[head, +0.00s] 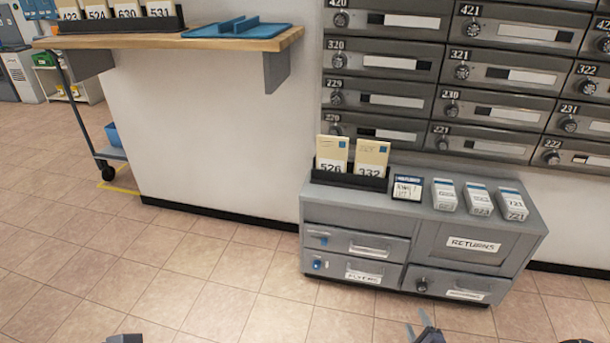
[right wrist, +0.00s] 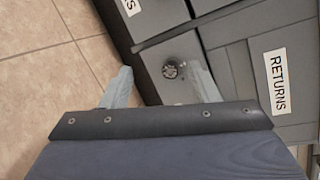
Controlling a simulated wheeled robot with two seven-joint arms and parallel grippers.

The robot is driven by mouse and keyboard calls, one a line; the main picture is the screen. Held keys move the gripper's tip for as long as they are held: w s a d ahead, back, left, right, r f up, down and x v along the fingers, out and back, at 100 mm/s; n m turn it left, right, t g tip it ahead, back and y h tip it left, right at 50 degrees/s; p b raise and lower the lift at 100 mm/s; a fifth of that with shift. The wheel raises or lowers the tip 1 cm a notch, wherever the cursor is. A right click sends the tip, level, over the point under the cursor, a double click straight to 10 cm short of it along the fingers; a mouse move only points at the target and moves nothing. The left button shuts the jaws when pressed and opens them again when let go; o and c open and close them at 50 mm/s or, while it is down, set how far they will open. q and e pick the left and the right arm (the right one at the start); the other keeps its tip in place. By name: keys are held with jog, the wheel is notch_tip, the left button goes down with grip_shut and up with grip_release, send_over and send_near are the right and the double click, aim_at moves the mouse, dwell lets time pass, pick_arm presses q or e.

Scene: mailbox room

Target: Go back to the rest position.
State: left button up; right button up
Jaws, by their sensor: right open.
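My right gripper (head: 418,326) shows at the bottom edge of the head view, in front of the grey returns cabinet (head: 390,212). In the right wrist view its two pale fingers (right wrist: 161,88) stand apart with nothing between them. Beyond them are the cabinet's lower front, a round knob (right wrist: 171,69) and the RETURNS label (right wrist: 279,82). A dark part, probably of my left arm, just shows at the bottom left of the head view. No left fingers can be seen.
A wall of numbered mailboxes (head: 392,62) rises behind the cabinet. Card holders and small boxes stand on its top. A wooden shelf (head: 215,40) with a blue tray (head: 262,33) is at upper left. The tiled floor (head: 150,240) is clear at left.

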jog(key=w+d+r+n+g+y, duration=0.1)
jog(key=w+d+r+n+g, duration=0.2)
jog(key=r+n, duration=0.45)
jog(key=s+a+r+n+g+p, duration=0.1)
jog(key=s+r+n+g, duration=0.15)
jog(key=r, duration=0.85)
jog(key=s+a+r+n+g, duration=0.1)
jog(key=s+a+r+n, duration=0.15)
jog(key=r, duration=0.85)
jog(key=s+a+r+n+g+y, duration=0.1)
jog(key=s+a+r+n, duration=0.25)
jog(key=s, duration=0.45)
jog(key=s+a+r+n+g+y, duration=0.1)
jog(key=s+a+r+n, duration=0.1)
jog(key=s+a+r, duration=0.45)
jog(key=s+a+r+n+g+y, duration=0.1)
jog(key=s+a+n, duration=0.15)
jog(key=s, duration=0.75)
notch_tip(320, 180, up, 38)
jog(key=p, duration=3.8)
jog(key=shift+d+r+p, duration=0.2)
jog(key=shift+p, duration=0.2)
